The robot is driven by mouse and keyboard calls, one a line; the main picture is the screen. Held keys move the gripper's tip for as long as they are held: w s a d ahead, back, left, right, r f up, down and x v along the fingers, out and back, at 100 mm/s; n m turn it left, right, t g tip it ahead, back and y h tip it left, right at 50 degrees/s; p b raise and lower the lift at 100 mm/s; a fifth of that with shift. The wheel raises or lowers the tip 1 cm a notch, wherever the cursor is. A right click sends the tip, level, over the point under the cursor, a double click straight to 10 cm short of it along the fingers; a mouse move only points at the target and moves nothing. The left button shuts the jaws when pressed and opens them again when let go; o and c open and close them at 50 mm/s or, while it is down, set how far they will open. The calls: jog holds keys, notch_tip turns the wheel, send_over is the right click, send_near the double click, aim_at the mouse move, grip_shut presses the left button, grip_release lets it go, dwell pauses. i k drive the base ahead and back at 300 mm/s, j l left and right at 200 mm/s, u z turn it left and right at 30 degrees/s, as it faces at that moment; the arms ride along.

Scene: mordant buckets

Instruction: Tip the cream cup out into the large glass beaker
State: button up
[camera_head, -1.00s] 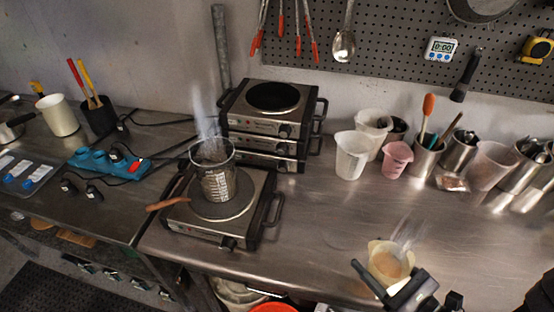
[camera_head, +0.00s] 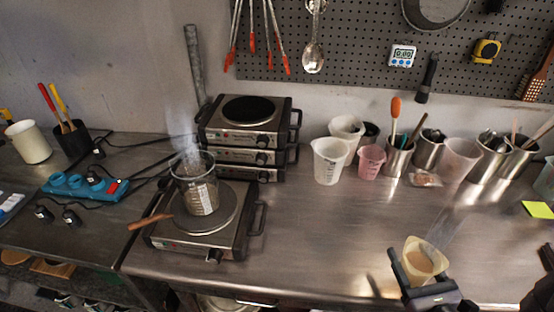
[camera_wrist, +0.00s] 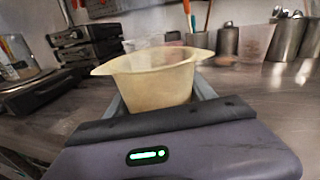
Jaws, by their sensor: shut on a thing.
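The cream cup (camera_head: 419,258) is in my gripper (camera_head: 424,272), at the lower right of the head view. It is upright, holds a light brown content, and faint steam rises from it. The wrist view shows the cream cup (camera_wrist: 155,82) up close between the two fingers of my gripper (camera_wrist: 160,100), which are shut on it.
Stacked hot plates (camera_head: 248,122) stand behind the beaker. A wooden handle (camera_head: 150,221) sticks out left of it. White and pink measuring cups (camera_head: 330,165) and metal tool cups (camera_head: 428,150) line the back. A blue power strip (camera_head: 85,186) lies left. The steel counter's middle is clear.

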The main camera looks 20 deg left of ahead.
aim_at(200, 192)
jog(key=k+j+z, duration=0.1)
jog(key=k+j, duration=0.2)
jog(key=k, duration=0.15)
jog(key=k+j+z, duration=0.15)
jog(key=k, duration=0.3)
jog(key=k+j, duration=0.1)
jog(key=j, duration=0.3)
jog(key=j+z, duration=0.1)
jog(key=j, duration=0.3)
jog(key=k+j, duration=0.15)
jog(key=j, duration=0.2)
jog(key=k+j+z, duration=0.1)
jog(key=j, duration=0.3)
jog(key=k+j+z, duration=0.1)
jog(key=j, duration=0.3)
